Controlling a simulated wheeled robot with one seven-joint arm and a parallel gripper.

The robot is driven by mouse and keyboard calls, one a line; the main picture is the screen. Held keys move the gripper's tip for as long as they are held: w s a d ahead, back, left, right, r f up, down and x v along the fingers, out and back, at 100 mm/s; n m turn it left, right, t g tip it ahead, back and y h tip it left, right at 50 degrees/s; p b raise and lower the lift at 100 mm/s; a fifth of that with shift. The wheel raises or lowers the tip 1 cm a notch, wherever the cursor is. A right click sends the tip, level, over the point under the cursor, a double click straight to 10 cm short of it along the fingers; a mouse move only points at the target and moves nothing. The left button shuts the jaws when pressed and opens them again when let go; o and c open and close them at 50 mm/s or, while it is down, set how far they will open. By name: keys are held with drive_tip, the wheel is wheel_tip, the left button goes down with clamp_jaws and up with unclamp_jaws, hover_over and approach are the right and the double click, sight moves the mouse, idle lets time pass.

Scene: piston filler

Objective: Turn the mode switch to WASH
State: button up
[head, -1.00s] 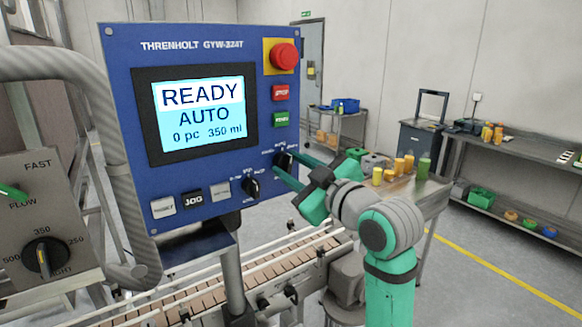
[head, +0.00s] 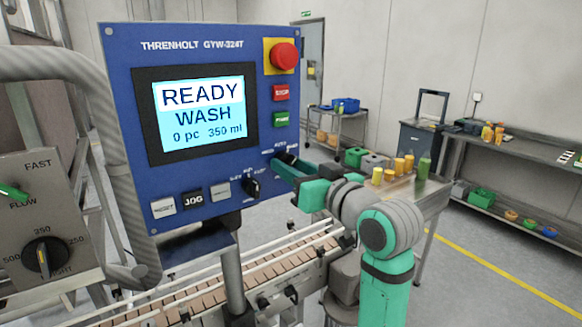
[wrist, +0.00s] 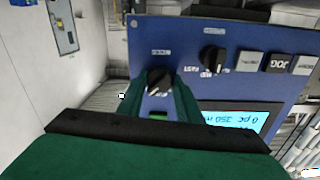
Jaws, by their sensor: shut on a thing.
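The mode switch is a black rotary knob at the lower right of the blue panel (head: 125,60). In the wrist view the knob (wrist: 158,80) sits between my green fingers. My gripper (head: 284,162) is shut on this knob, reaching in from the right; the fingers and hand hide part of it and its labels. The panel screen (head: 203,112) reads READY, WASH, 0 pc 350 ml. A second black knob (head: 250,187) stands to the left of and below my gripper, apart from it; it also shows in the wrist view (wrist: 212,58).
A red emergency button (head: 284,56) and red and green buttons sit above my gripper. Several push buttons (head: 193,199) line the panel's lower edge. A conveyor (head: 270,270) runs below. A side table with cups stands behind my arm.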

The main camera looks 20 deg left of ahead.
idle(0.4)
drive_tip(key=o, duration=1)
drive_tip(key=shift+o, duration=0.2)
drive_tip(key=shift+s+d, duration=0.1)
drive_tip(key=v, duration=1)
drive_tip(key=shift+s+d, duration=0.25)
drive_tip(key=shift+f, duration=0.1)
